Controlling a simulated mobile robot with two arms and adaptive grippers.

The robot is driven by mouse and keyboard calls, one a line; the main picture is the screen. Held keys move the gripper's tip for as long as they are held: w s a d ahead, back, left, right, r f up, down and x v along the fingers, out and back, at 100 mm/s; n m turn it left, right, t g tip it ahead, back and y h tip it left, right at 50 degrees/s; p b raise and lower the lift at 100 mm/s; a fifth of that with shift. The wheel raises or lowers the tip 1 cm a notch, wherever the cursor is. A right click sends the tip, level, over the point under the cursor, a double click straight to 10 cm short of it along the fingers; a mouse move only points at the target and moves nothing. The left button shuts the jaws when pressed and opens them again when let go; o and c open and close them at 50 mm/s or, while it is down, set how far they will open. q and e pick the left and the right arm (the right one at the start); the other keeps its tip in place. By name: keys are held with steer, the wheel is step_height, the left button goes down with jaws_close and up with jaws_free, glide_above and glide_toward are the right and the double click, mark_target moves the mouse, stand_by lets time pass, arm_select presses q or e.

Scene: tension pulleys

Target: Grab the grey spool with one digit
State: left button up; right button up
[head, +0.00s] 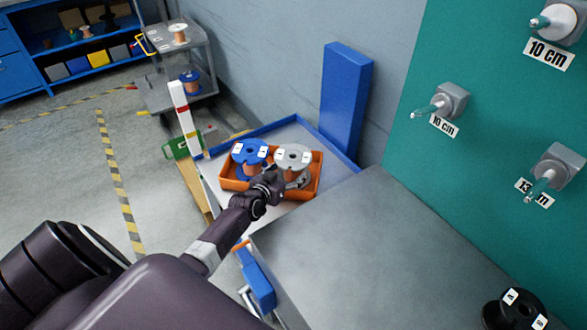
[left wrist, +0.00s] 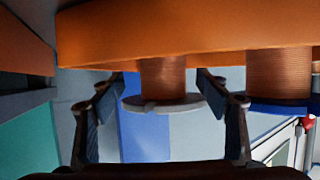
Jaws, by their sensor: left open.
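A grey spool (head: 293,153) wound with copper-coloured wire stands in an orange tray (head: 312,187), to the right of a blue spool (head: 249,150). Small white labels lie on its top; their digits are too small to read. My left gripper (head: 277,182) is at the tray's near side, just in front of the grey spool. The left wrist view appears upside down. There my open left gripper (left wrist: 157,82) has one finger on each side of the grey spool (left wrist: 163,104), with gaps visible. The blue spool (left wrist: 285,105) is at the right. My right gripper is not in view.
The tray sits on a blue-edged surface (head: 290,131) beside a blue upright panel (head: 345,100). A green board (head: 480,110) carries pegs labelled in cm. A black spool (head: 517,308) stands lower right. A cart (head: 200,55) holds other spools.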

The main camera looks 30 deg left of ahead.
arm_select(q)
steer(key=shift+w+a, duration=0.15)
steer(key=shift+w, duration=0.05)
steer(key=b+x, duration=0.1)
steer(key=x, duration=0.3)
steer(key=shift+w+a+b, duration=0.1)
steer(key=shift+a+b, duration=0.1)
steer(key=shift+b, duration=0.2)
steer(key=shift+w, duration=0.3)
steer(key=c, duration=1.7)
steer(key=shift+w+r, duration=0.1)
steer(key=shift+r, duration=0.1)
steer(key=shift+c, duration=0.4)
steer(key=shift+r, duration=0.1)
